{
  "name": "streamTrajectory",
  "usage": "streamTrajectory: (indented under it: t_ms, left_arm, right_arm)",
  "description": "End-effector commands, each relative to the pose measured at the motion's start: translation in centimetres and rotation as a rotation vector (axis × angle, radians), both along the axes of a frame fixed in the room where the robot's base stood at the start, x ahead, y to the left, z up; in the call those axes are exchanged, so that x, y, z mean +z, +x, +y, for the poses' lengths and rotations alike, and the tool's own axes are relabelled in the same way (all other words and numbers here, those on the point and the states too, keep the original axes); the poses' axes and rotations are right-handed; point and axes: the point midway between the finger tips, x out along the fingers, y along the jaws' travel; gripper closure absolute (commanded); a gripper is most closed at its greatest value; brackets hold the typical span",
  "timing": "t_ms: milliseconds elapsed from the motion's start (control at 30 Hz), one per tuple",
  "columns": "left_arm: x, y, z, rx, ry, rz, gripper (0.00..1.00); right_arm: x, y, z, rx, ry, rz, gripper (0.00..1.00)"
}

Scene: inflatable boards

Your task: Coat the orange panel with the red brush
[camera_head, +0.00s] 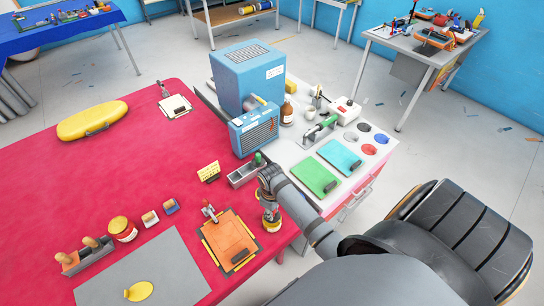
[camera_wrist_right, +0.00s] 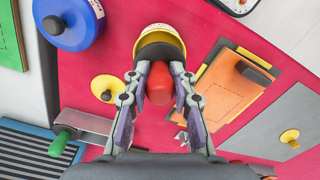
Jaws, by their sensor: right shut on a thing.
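The orange panel (camera_head: 231,241) lies on the red tabletop with a dark clip-like block at its near edge. It also shows in the right wrist view (camera_wrist_right: 222,86). My right gripper (camera_wrist_right: 159,88) is shut on the red handle (camera_wrist_right: 159,82), seemingly that of the red brush. The brush's bristles are hidden. A yellow-rimmed can (camera_wrist_right: 160,43) sits just beyond the handle; I cannot tell whether the brush is inside it. In the head view, my right gripper (camera_head: 268,184) is above this can (camera_head: 270,219), to the right of the panel. My left gripper is not in view.
A grey tray (camera_head: 241,174) with a green handle stands beside my right gripper. A blue machine (camera_head: 247,77) stands behind. The red table's (camera_head: 95,175) middle is clear.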

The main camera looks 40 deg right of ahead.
Motion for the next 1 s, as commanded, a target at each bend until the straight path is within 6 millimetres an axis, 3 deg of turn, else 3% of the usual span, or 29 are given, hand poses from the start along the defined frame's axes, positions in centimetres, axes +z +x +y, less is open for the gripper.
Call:
streamTrajectory:
  t_ms: [233,1000]
  left_arm:
    - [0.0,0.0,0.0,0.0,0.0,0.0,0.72]
    - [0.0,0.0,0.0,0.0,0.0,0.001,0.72]
  right_arm:
    - [0.1,-0.2,0.0,0.0,0.001,0.004,1.0]
    - [6.9,-0.1,0.0,0.0,0.0,0.001,1.0]
